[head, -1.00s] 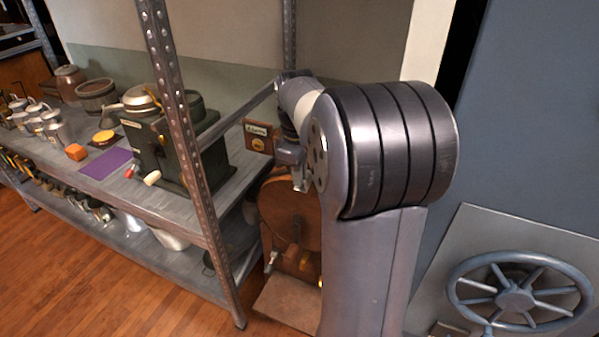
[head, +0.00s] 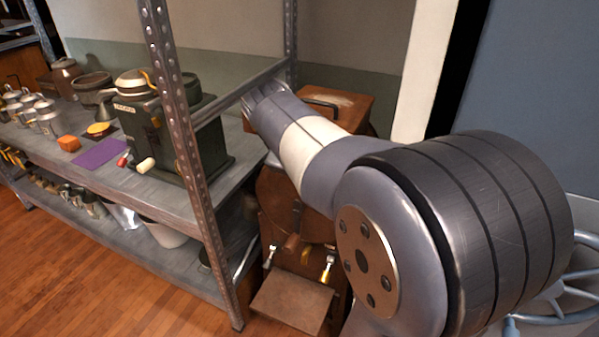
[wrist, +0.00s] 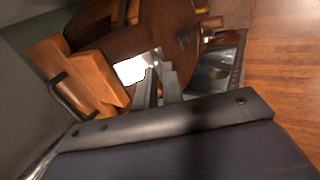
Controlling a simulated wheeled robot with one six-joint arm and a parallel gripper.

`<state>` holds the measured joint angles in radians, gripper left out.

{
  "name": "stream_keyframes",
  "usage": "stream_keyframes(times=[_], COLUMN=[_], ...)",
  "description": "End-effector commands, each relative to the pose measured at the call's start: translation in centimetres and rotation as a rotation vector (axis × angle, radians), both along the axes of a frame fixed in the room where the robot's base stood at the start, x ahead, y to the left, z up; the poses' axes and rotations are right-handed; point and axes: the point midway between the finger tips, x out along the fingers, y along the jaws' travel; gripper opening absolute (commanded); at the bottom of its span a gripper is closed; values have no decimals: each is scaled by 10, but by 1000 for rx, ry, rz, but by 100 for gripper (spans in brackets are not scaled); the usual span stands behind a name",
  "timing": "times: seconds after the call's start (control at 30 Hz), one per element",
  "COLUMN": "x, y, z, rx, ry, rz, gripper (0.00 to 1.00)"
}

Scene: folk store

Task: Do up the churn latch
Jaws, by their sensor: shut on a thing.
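The wooden churn stands on the floor beside the shelf, with its round brown body (head: 280,205) partly behind my arm. Its lid (head: 345,103) has a dark handle; the lid also shows at left in the wrist view (wrist: 75,72). A bright metal plate (wrist: 133,68), apparently the churn latch, lies against the body beside the lid. My gripper (wrist: 158,76) is shut at this plate and seems to hold its edge. The fingers partly cover it, so the exact grip is hard to see. In the head view my arm hides the fingers and latch.
A metal shelf (head: 150,185) with an upright post (head: 180,110) stands close left of my arm and holds a dark green machine (head: 170,135). A flat wooden step (head: 292,303) juts out low at the churn's front.

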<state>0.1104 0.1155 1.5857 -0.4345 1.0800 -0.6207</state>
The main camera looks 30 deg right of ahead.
Motion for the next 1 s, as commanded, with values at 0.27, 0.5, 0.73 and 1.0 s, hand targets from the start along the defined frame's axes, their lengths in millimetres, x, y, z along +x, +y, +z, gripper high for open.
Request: stream_keyframes(times=[0.27, 0.5, 0.73, 1.0], x=[-1, 0, 2, 5], y=[2, 0, -2, -6], z=[-25, -36, -45, -55], rx=[-150, -269, -378, -499], ry=[-113, -208, -292, -385], rz=[3, 2, 1, 0], gripper=[0, 0, 0, 0])
